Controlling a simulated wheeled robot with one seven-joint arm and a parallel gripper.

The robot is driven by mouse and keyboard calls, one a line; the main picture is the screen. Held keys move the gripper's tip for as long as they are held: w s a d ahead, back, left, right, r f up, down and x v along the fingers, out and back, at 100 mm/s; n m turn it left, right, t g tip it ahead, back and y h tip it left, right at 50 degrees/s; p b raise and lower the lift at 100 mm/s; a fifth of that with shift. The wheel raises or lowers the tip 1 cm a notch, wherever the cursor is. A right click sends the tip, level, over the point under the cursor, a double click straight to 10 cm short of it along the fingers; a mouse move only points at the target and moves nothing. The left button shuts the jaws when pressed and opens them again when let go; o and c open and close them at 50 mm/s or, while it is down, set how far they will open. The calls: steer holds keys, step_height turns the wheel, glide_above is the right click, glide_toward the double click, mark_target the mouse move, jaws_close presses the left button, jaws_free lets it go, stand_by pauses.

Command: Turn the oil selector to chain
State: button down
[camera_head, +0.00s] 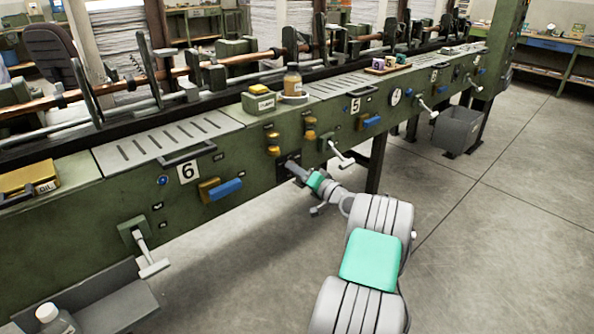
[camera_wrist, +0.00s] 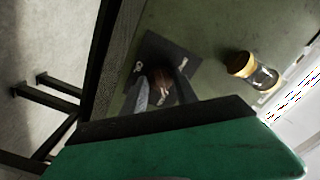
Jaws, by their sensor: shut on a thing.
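The oil selector shows in the wrist view as a reddish-brown knob (camera_wrist: 158,76) on a dark square plate (camera_wrist: 150,52) with small white marks, too small to read. My gripper (camera_head: 291,167) reaches the front of the green machine, below and between the panels numbered 6 and 5. It is shut on the knob, with a finger on each side in the wrist view (camera_wrist: 163,88). The gripper hides most of the selector in the head view. Which mark the knob points to cannot be told.
Brass-capped sight glasses (camera_head: 273,144) sit just above the gripper; one shows close by in the wrist view (camera_wrist: 252,72). A white-handled lever (camera_head: 341,155) is close on the right. A blue handle (camera_head: 225,189) is on the left. The floor in front is clear.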

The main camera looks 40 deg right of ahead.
steer(key=c, duration=1)
jaws_free()
steer(key=shift+o, duration=0.2)
steer(key=shift+s, duration=0.15)
steer(key=s+p, duration=0.1)
steer(key=s, duration=0.6)
steer(key=shift+s+d, duration=0.15)
steer(key=shift+s, duration=0.15)
